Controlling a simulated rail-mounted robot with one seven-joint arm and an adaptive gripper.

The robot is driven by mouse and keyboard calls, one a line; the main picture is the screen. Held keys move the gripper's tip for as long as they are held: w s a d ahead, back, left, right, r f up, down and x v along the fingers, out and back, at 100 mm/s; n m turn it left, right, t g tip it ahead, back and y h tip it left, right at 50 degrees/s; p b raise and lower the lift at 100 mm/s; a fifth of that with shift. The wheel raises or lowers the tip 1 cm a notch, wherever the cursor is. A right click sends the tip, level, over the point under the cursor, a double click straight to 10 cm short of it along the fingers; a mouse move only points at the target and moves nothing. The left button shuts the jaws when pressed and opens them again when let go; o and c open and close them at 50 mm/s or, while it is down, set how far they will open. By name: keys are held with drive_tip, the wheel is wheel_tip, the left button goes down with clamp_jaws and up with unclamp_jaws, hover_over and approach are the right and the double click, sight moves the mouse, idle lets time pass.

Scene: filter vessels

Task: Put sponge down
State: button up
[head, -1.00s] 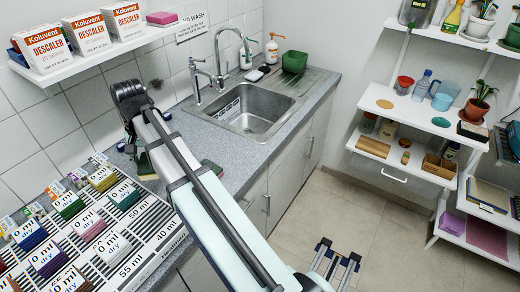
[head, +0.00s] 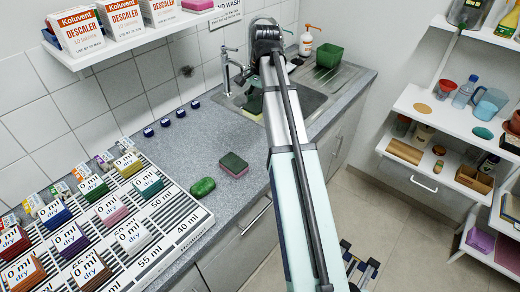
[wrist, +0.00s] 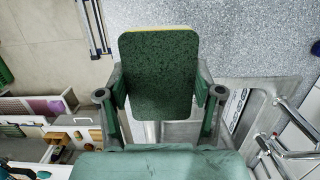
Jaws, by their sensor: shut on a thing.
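My gripper (wrist: 160,88) is shut on a sponge (wrist: 158,62) with a dark green face and a thin yellow edge. The fingers press on its two sides in the wrist view. In the head view the held sponge (head: 254,104) shows just left of my arm, over the sink (head: 300,101). The arm hides part of the sink, and I cannot tell the sponge's height above it. The sink basin also shows in the wrist view (wrist: 245,105), below and to the right of the sponge.
A green-and-pink sponge (head: 233,165) and a green oval item (head: 203,187) lie on the grey counter (head: 195,150). A faucet (head: 229,72), soap bottle (head: 306,42) and green container (head: 329,54) stand around the sink. A labelled board (head: 160,225) holds several sponges at left.

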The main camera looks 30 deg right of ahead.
sight(258, 152)
wheel_tip(258, 152, down, 18)
drive_tip(key=p, duration=0.4)
drive_tip(key=shift+f, duration=0.25)
drive_tip(key=shift+f, duration=0.1)
drive_tip(key=o, duration=1.2)
wheel_tip(258, 152, up, 12)
drive_tip(key=d+b, duration=0.1)
drive_tip(key=b, duration=0.2)
drive_tip(key=shift+w+d+b, duration=0.3)
drive_tip(key=shift+w, duration=0.05)
